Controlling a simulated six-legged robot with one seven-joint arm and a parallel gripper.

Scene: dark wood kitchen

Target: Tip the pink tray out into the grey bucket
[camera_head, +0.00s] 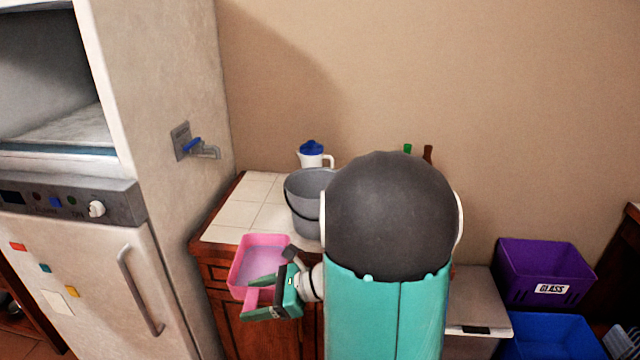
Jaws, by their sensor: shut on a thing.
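The pink tray (263,239) is held in front of the left part of the tiled counter, and its inside looks pale and bluish; I cannot tell what is in it. My gripper (262,291), green and dark, is shut on the pink tray at its near side. The tray looks about level. The grey bucket (303,190) stands upright on the counter, behind and to the right of the tray and apart from it. My arm hides the bucket's right side.
A white jug with a blue lid (312,155) stands behind the bucket. Green (407,148) and brown (427,153) bottle tops show behind my arm. Purple (545,262) and blue (548,335) crates stand at right.

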